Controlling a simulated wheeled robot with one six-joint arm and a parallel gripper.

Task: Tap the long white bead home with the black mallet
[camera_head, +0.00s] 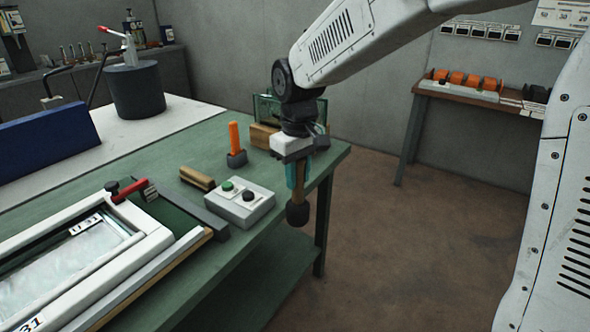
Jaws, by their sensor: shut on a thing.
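My gripper (297,180) hangs from the arm past the right edge of the green table, pointing down. Its teal fingers are shut on the wooden handle of the black mallet. The mallet's black head (297,214) hangs lowest, beside the table edge and apart from the button box. A white frame (160,238) with a glass pane (70,268) lies at the lower left, cut off by the picture edge. White strips run along its sides. I cannot tell which is the long white bead, or how it sits.
A grey box with green and black buttons (240,205), a wooden block (197,178) and an orange-handled tool (235,140) stand on the green table (225,262). A red-handled tool (130,191) lies at the frame's corner. Open floor (400,240) lies right, before a side table (448,95).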

